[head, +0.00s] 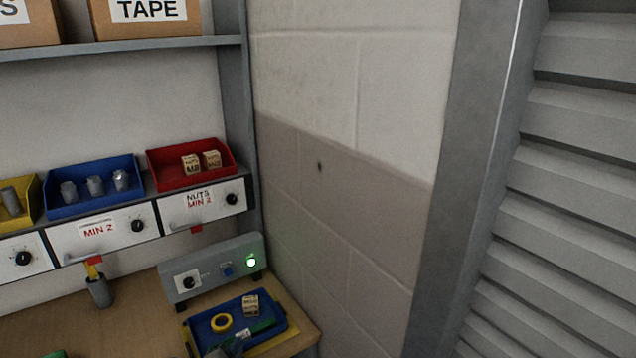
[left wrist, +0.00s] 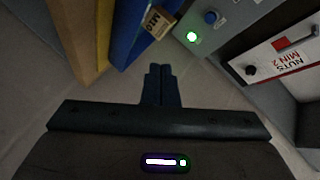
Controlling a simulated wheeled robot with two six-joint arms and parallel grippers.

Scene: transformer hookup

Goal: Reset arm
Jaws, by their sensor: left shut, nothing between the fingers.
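My left gripper (left wrist: 160,85) shows in the left wrist view. Its two dark fingers are together, with nothing between them. In that view the fingertips are in front of a plain grey surface, apart from the objects around them. My right gripper is in neither view.
The tray holds a yellow tape ring (head: 221,323) and a small box (head: 251,306). Behind it stands a grey device (head: 212,268) with a lit green lamp. Drawers and coloured bins, including a red bin (head: 166,176), are above. A block wall (head: 345,190) is right.

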